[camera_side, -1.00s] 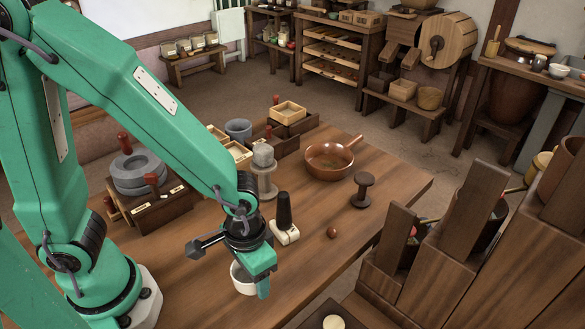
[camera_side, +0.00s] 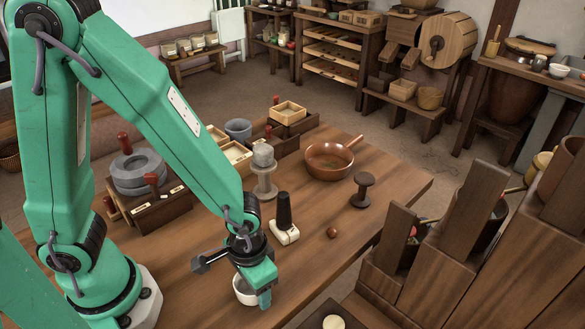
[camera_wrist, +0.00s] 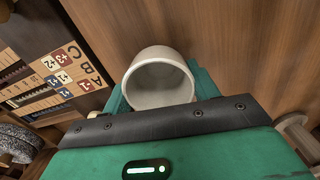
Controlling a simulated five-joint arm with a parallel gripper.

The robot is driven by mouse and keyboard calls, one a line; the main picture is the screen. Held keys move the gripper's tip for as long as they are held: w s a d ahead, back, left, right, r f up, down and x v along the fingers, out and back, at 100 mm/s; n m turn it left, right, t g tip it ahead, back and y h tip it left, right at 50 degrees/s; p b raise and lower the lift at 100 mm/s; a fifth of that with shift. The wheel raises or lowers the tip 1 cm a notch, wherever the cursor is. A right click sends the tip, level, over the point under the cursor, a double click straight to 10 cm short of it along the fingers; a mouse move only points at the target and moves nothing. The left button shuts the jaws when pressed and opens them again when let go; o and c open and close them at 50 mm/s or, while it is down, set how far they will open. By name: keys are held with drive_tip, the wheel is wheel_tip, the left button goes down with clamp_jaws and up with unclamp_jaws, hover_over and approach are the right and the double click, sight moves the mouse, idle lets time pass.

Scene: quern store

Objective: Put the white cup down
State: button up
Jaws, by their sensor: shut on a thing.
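The white cup (camera_side: 243,291) is at my gripper (camera_side: 256,290), low over the near part of the wooden table in the side view. One green finger shows in front of the cup's right side and hides part of it. In the wrist view the cup (camera_wrist: 160,82) sits between the two green fingers of my gripper (camera_wrist: 155,92), its round open mouth facing the camera. The gripper is shut on it. I cannot tell whether the cup's base touches the table.
A white block with a black handle (camera_side: 284,224) stands just behind the gripper. A small brown ball (camera_side: 332,233), a wooden spool (camera_side: 363,190) and a copper pan (camera_side: 328,163) lie farther back. A stone quern (camera_side: 138,172) is left. Bare tabletop (camera_side: 330,262) lies right of the cup.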

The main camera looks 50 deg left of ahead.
drive_tip(key=shift+f, duration=0.1)
drive_tip(key=o, duration=1)
drive_tip(key=shift+r, duration=0.2)
drive_tip(key=shift+r, duration=5.95)
drive_tip(key=a+r+t, duration=0.2)
drive_tip(key=a+r, duration=0.2)
drive_tip(key=a, duration=0.1)
drive_tip(key=a+r+t, duration=0.1)
drive_tip(key=a+r, duration=0.2)
drive_tip(key=a, duration=0.2)
drive_tip(key=a+r+n+t, duration=0.1)
drive_tip(key=a+r+t, duration=0.1)
drive_tip(key=a+r, duration=0.2)
drive_tip(key=shift+a+r+t, duration=0.3)
drive_tip(key=shift+a, duration=0.45)
